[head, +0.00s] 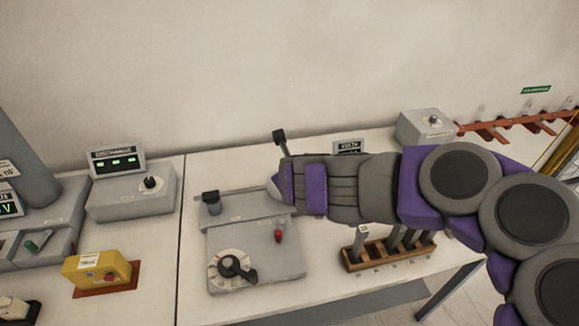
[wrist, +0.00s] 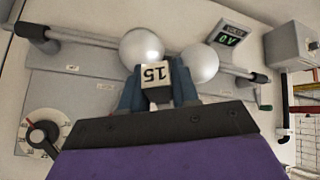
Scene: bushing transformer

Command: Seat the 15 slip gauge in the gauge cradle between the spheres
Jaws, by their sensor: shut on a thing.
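The 15 slip gauge (wrist: 155,73) is a pale block with its number upside down in the wrist view. My gripper (wrist: 158,85) is shut on it, one blue finger on each side. Two shiny spheres, the left one (wrist: 142,44) and the right one (wrist: 200,63), stand just beyond the gauge. The gauge overlaps their near edges and lies in front of the gap in the picture. I cannot tell whether it touches them, and the cradle under it is hidden. In the head view my arm covers my fingers and the gauge; one sphere edge (head: 273,186) shows.
A voltmeter display (wrist: 230,37) stands behind the spheres. A yellow box (head: 97,270) is at left.

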